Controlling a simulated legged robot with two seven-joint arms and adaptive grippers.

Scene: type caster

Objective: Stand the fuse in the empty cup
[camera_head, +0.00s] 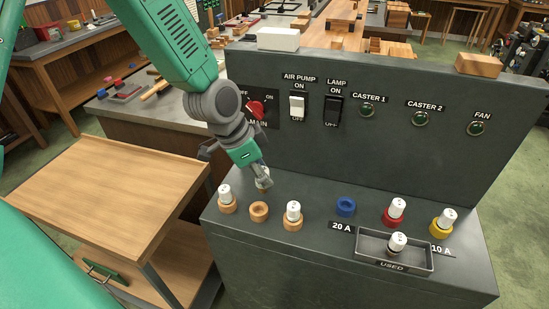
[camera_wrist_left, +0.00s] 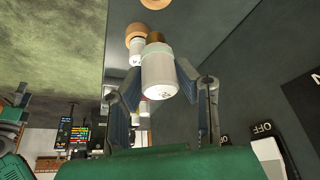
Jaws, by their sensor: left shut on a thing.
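My left gripper (camera_head: 262,182) is shut on a white fuse (camera_head: 264,176), held above the panel's ledge behind the row of wooden cups. In the left wrist view the fuse (camera_wrist_left: 160,76) sits between the two fingers, its brown end pointing away from the camera. An empty wooden cup (camera_head: 259,211) stands between two wooden cups that hold white fuses (camera_head: 225,193) and (camera_head: 293,211). A blue cup (camera_head: 346,206) is also empty. My right gripper is not in view.
A red cup (camera_head: 392,219) and a yellow cup (camera_head: 440,229) hold fuses. A tray marked USED (camera_head: 373,255) holds one fuse. The upright panel (camera_head: 390,150) with its switches rises close behind the gripper. A wooden cart (camera_head: 105,200) stands at left.

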